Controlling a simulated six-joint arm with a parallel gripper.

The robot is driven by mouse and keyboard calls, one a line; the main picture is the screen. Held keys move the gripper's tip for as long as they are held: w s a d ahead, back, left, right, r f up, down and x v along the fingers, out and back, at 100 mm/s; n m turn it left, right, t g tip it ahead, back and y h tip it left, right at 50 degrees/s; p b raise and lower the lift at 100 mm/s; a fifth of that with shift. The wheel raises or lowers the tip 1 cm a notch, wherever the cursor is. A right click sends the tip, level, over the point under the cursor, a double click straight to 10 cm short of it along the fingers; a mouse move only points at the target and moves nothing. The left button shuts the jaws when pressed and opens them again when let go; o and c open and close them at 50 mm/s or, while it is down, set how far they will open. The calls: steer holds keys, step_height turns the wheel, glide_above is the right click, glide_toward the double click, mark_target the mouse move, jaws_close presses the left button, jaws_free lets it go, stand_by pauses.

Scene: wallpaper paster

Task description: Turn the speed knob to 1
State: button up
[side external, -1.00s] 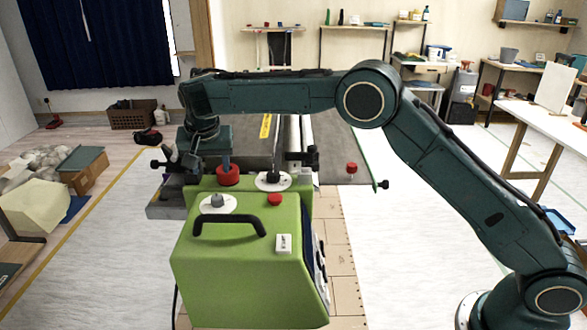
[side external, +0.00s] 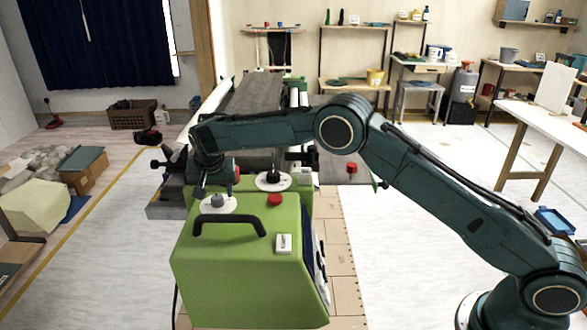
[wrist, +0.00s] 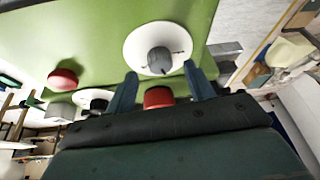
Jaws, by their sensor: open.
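The green machine (side external: 245,265) has two round white dials on its top. The near-left dial carries a grey knob (side external: 217,201); it also shows in the wrist view (wrist: 159,60). The dial farther back carries a dark knob (side external: 272,172), seen in the wrist view too (wrist: 97,104). I cannot read which is the speed knob, nor the dial marks. My gripper (side external: 207,188) is open just above and behind the grey knob. In the wrist view its two fingers (wrist: 160,76) point at the near dial, with the grey knob just beyond and between their tips, apparently ungripped.
A red knob (side external: 236,170) stands close behind my gripper and shows between the fingers in the wrist view (wrist: 158,97). A red button (side external: 275,199), a black carry handle (side external: 228,224) and a small white switch block (side external: 284,243) are also on the machine's top.

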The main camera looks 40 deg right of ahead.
mark_target(217, 201)
steer(key=shift+x, duration=1.5)
steer(key=shift+c, duration=0.2)
steer(key=c, duration=0.9)
